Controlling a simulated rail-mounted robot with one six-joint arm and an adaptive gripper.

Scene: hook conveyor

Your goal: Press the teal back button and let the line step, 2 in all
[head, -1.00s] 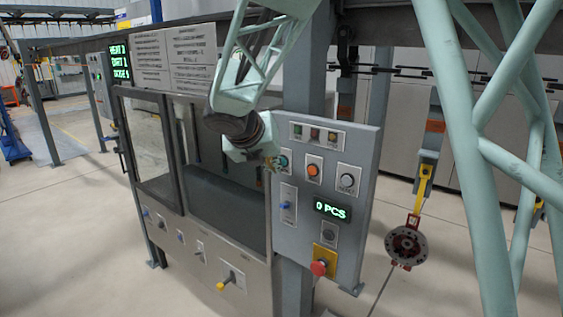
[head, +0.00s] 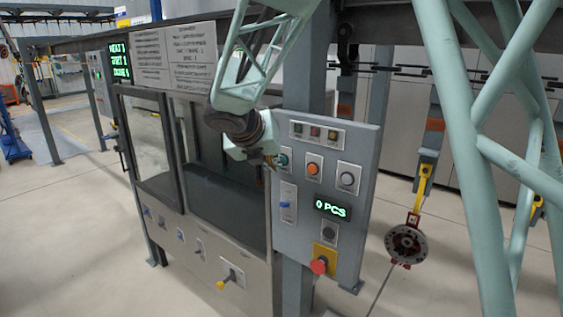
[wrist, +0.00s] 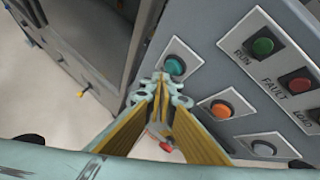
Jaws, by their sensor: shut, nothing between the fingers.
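The teal button (head: 284,158) sits in a light plate at the upper left of the grey control panel (head: 300,245). It also shows in the wrist view (wrist: 175,65), uncovered. My gripper (head: 270,161) is shut and empty. In the wrist view its fingertips (wrist: 163,82) end just below the teal button's lower edge in the picture. I cannot tell whether they touch it. An orange button (head: 313,169) is to the right of the teal one. The green display (head: 331,210) reads "0 PCS".
A red emergency button (head: 319,266) on a yellow plate is low on the panel. A blue switch (head: 286,205) is below the teal button. A glazed cabinet (head: 155,140) stands to the left. A round flanged part (head: 407,244) hangs from a yellow hook (head: 424,180) at right.

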